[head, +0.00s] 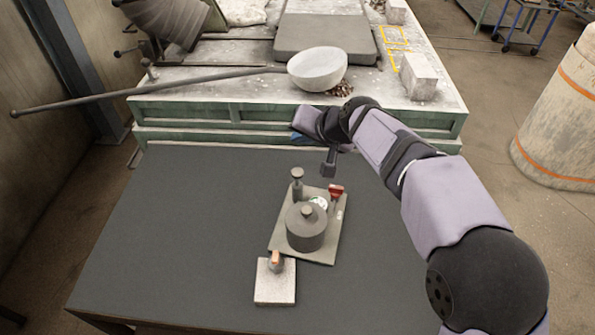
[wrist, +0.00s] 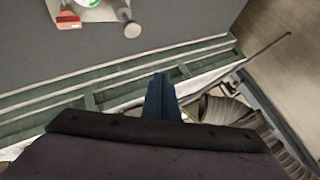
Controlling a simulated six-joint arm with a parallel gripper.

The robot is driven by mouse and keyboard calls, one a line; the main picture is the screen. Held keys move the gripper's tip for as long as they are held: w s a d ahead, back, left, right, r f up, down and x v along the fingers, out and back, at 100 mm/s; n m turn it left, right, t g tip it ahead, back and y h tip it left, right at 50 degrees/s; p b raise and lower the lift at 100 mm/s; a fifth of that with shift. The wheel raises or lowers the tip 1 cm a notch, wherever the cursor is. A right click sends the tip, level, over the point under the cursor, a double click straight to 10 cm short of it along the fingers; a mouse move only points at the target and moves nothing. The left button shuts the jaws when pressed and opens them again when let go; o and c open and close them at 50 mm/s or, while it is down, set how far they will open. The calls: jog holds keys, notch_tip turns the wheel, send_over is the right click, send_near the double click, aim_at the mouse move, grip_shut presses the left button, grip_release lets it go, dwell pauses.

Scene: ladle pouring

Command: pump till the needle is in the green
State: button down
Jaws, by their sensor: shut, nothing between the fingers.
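A grey base plate (head: 318,252) lies on the dark table. It carries a round grey tank (head: 306,228), a pump with a knobbed handle (head: 297,180), a pale round gauge (head: 318,203) and a red lever (head: 336,191). The tank partly hides the gauge, and its needle cannot be read. In the wrist view, the pump knob (wrist: 132,29), red lever (wrist: 68,19) and cut-off gauge (wrist: 88,2) show at the top edge. My gripper (head: 299,138), with blue fingers (wrist: 161,95), is shut and empty near the table's far edge, behind and apart from the pump.
A pale block (head: 274,288) with a copper-tipped piece (head: 276,261) sits in front of the plate. A green-sided bench (head: 220,114) beyond holds a long-handled ladle (head: 317,70) and a stone block (head: 418,76). The dark table's left side (head: 170,235) is clear.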

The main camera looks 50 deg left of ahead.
aim_at(300, 175)
jog(key=shift+f+b, duration=3.5)
jog(key=shift+f, duration=0.9)
jog(key=shift+f, duration=0.1)
jog(key=shift+f+b, duration=0.3)
jog(key=shift+b, duration=0.2)
